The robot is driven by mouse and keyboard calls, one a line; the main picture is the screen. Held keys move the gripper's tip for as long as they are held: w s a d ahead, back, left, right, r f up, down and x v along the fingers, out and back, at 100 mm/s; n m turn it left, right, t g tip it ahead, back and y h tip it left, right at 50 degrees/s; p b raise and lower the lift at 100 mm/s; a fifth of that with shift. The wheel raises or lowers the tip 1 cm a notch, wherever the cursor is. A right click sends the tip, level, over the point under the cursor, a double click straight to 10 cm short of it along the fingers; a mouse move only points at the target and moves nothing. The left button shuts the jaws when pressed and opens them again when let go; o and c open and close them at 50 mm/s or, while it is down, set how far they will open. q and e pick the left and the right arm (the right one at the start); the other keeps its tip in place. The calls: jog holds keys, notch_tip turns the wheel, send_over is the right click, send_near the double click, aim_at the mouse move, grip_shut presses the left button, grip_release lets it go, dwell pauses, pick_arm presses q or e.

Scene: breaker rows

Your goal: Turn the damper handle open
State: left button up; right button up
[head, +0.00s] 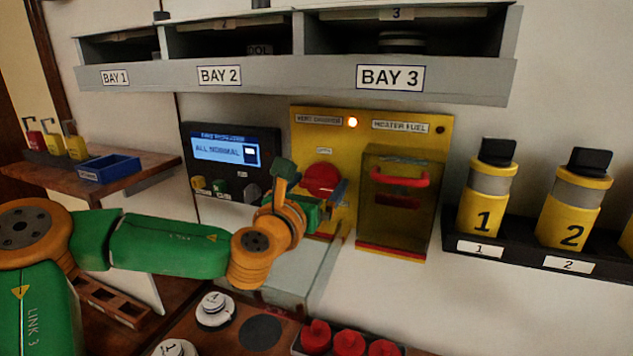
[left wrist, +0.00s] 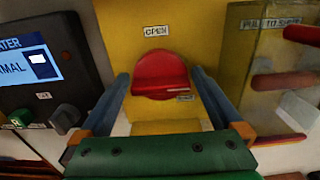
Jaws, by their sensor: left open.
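The damper handle is a red round knob (head: 322,179) on the yellow panel, left of the clear box. In the left wrist view the knob (left wrist: 160,73) sits under an OPEN label (left wrist: 156,29). A pale mark on its face lies low and right, near a small label (left wrist: 186,98) too small to read. My left gripper (head: 316,194) is open in front of the panel. Its two blue fingers stand left and right of the knob in the left wrist view, with gaps showing; I cannot tell whether they touch it. My right gripper is out of view.
A clear box with a red handle (head: 400,178) stands close right of the knob. A dark control panel (head: 232,160) reading ALL NORMAL is on the left. A grey shelf (head: 300,72) runs above. Yellow canisters (head: 484,205) stand at right.

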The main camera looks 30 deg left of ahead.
pick_arm(q)
jog(key=c, duration=1.1)
jog(key=shift+f+n+b, duration=0.2)
jog(key=shift+n+b, duration=1.2)
jog(key=shift+b, duration=0.1)
jog(key=n+b, duration=0.3)
jog(key=n, duration=0.1)
jog(key=shift+a+n, duration=0.1)
jog(key=shift+n, duration=0.2)
jog(key=n+b, duration=0.2)
jog(key=n, duration=0.3)
jog(key=shift+a+b, duration=0.1)
jog(key=shift+b, duration=0.25)
jog(key=shift+f+n+b, duration=0.1)
jog(key=shift+n+b, duration=0.9)
jog(key=shift+n, duration=1.7)
